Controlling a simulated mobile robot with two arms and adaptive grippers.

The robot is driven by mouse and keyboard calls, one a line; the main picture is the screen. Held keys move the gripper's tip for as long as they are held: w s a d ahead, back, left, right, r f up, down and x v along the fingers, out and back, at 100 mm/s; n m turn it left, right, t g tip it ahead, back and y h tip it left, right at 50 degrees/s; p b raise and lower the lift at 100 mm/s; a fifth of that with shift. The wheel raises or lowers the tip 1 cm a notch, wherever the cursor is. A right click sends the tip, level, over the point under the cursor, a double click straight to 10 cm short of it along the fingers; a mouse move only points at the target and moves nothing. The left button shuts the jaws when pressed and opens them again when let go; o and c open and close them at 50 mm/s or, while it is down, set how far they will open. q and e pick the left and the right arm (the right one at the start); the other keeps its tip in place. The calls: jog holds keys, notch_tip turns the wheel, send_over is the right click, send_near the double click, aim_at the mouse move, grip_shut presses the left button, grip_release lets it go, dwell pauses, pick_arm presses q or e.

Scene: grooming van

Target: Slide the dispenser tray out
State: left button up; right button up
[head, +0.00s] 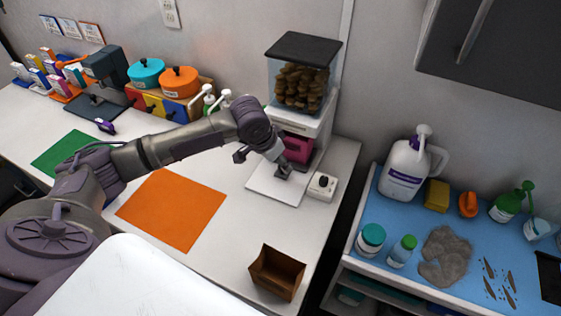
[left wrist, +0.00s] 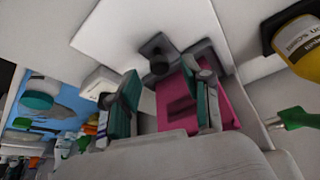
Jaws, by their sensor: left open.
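The dispenser (head: 300,85) stands against the back wall, with a dark lid, a clear bin of brown pieces and a white body. Its magenta tray (head: 298,148) sits low in the white body, partly hidden by my left gripper (head: 284,170). In the left wrist view, the magenta tray (left wrist: 172,95) shows between and behind the fingers of my left gripper (left wrist: 165,100). The fingers are apart, and the right one overlaps the tray in the picture. Whether either touches it cannot be told. My right gripper is not in view.
A white box with a dark knob (head: 322,186) stands right of the dispenser's white base plate (head: 271,187). A brown open box (head: 277,272) stands near the counter's front edge. An orange mat (head: 172,210) lies flat to the left. A blue-topped cart (head: 400,215) holds bottles.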

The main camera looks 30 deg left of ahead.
pick_arm(q)
jog(key=shift+x, duration=0.95)
jog(key=shift+c, duration=0.2)
grip_shut()
